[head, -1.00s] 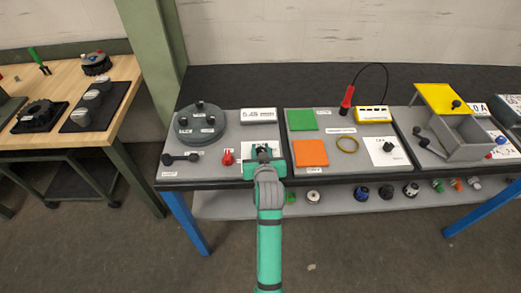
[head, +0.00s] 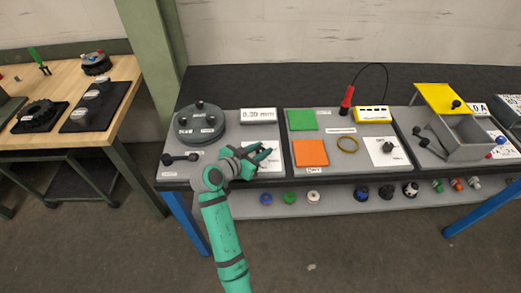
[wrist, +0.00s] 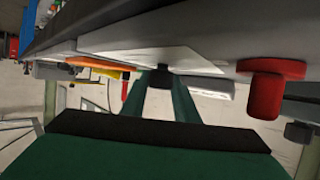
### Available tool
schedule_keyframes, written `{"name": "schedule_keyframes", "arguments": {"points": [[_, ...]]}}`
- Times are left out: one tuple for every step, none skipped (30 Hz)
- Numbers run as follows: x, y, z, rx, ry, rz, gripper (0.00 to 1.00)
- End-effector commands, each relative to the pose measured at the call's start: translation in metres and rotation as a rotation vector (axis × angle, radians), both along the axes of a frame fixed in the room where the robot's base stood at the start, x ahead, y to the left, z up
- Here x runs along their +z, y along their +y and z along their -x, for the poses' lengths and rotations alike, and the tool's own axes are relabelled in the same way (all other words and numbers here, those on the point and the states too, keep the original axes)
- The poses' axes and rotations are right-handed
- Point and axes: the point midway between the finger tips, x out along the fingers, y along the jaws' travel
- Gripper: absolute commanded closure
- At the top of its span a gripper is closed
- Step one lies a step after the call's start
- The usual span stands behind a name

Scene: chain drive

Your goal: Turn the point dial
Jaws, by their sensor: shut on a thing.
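The dial is a small dark knob (wrist: 163,69) on a white plate, seen in the wrist view between my fingertips. My gripper (wrist: 164,78) is shut on it. In the head view, my gripper (head: 265,154) lies over the white plate (head: 272,167) on the left panel and hides the knob. The display (head: 258,115) behind it appears to read 0.39 mm. A red knob (wrist: 266,85) stands beside the plate in the wrist view and is hidden by my arm in the head view.
A round grey unit (head: 201,125) and a black lever (head: 180,157) share the left panel. The middle panel has green (head: 302,119) and orange (head: 310,153) squares and another dark dial (head: 388,147). A grey box (head: 462,140) with a yellow lid stands right.

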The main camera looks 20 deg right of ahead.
Motion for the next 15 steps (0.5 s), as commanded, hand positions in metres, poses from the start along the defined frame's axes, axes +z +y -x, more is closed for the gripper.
{"name": "schedule_keyframes", "arguments": {"points": [[-0.0012, 0.0016, -0.0006, -0.016, 0.003, 0.000, 0.95], [-0.0016, 0.0017, -0.0004, -0.027, 0.003, -0.002, 0.95], [-0.0011, 0.0014, -0.0004, -0.039, 0.003, -0.001, 0.95], [-0.0010, 0.0012, -0.0004, -0.048, 0.003, 0.000, 0.95], [-0.0011, 0.0011, -0.0003, -0.055, 0.002, -0.001, 0.95], [-0.0015, 0.0010, -0.0002, -0.063, 0.003, -0.002, 0.95], [-0.0016, 0.0010, -0.0001, -0.069, 0.003, -0.003, 0.95], [-0.0017, 0.0008, 0.0000, -0.073, 0.004, -0.002, 0.95], [-0.0018, 0.0008, 0.0001, -0.077, 0.004, -0.001, 0.95], [-0.0018, 0.0008, 0.0001, -0.079, 0.004, -0.001, 0.95], [-0.0018, 0.0008, 0.0001, -0.081, 0.004, -0.001, 0.95], [-0.0018, 0.0007, 0.0002, -0.083, 0.004, -0.001, 0.95], [-0.0019, 0.0006, 0.0003, -0.083, 0.004, -0.001, 0.95], [-0.0020, 0.0007, 0.0003, -0.084, 0.004, -0.001, 0.95], [-0.0020, 0.0006, 0.0004, -0.084, 0.004, -0.001, 0.95]]}}
